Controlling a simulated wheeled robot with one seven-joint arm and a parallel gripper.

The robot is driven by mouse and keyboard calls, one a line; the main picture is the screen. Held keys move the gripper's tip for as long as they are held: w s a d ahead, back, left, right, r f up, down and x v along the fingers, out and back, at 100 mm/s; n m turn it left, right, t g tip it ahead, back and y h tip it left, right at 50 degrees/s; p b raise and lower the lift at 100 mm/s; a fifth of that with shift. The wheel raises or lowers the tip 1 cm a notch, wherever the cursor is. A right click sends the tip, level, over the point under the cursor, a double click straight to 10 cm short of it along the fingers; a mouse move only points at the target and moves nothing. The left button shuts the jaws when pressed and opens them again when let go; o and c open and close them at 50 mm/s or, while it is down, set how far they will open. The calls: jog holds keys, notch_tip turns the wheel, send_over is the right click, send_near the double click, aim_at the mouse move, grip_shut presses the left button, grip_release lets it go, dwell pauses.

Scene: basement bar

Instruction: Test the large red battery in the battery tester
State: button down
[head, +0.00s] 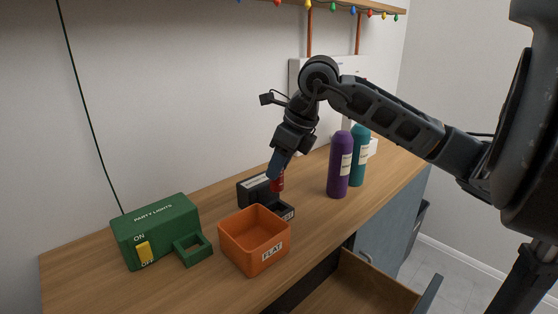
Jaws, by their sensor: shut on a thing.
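The large red battery (278,184) is upright in the grasp of my gripper (277,168), which is shut on its upper part. The black battery tester (252,190) sits on the wooden counter, with a low black holder (287,211) at its front right. The battery is in front of the tester's right end and just above the holder. I cannot tell whether its lower end touches the holder. The gripper's fingers hide the battery's top.
An orange bin (232,246) labelled FLAT stands in front of the tester. A green PARTY LIGHTS box (158,222) with a yellow switch (144,252) is at left. Purple (340,170) and teal (359,160) bottles stand close at right. A drawer (360,290) is open below the counter.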

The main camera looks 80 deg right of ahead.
aim_at(280, 190)
jog(key=shift+f+b, duration=0.65)
jog(key=shift+f, duration=1.3)
notch_tip(280, 190, down, 4)
jog(key=b, duration=0.5)
jog(key=shift+r, duration=0.1)
jog(key=c, duration=0.7)
grip_release()
jog(key=shift+b+v, duration=0.35)
jog(key=shift+v, duration=3.55)
jog(key=shift+r, duration=0.1)
